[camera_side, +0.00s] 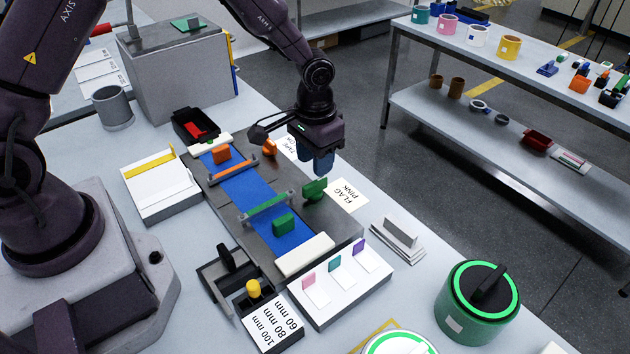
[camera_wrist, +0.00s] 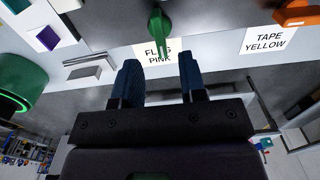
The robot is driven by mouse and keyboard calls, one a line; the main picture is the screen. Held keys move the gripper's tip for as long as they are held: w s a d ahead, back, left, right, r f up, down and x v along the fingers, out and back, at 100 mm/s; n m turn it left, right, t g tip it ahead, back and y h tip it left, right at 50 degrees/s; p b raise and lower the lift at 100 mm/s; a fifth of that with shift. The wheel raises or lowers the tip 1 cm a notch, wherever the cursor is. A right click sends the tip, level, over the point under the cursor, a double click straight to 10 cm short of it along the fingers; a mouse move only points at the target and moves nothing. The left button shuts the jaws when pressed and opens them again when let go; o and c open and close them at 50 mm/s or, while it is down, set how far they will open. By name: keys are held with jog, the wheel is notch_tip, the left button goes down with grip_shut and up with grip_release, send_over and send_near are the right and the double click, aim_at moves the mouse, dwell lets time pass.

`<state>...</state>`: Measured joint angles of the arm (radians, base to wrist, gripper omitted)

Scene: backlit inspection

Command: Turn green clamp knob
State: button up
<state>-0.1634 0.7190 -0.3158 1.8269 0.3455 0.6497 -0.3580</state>
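The green clamp knob (camera_side: 314,190) sits at the right edge of the dark fixture plate, beside the "FLAG PINK" card (camera_side: 346,194). In the wrist view the green knob (camera_wrist: 158,35) shows upper middle, its narrow handle pointing down over the card (camera_wrist: 158,52). My gripper (camera_side: 324,168) is above and just beyond the knob in the side view, apart from it. In the wrist view my gripper (camera_wrist: 160,75) is open, its two blue fingers spread and empty, with the knob ahead of the gap. A green clamp bar (camera_side: 268,205) crosses the blue strip (camera_side: 250,193).
An orange knob (camera_side: 269,147) stands farther along the same plate edge, near the "TAPE YELLOW" card (camera_wrist: 269,39). A white tray with coloured tabs (camera_side: 340,291), a grey stacked piece (camera_side: 398,240) and a green drum (camera_side: 477,312) stand nearer the camera.

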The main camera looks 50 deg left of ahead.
aim_at(315, 182)
notch_tip(315, 182, down, 6)
jog(key=shift+f, duration=0.15)
jog(key=shift+c, duration=0.2)
grip_shut()
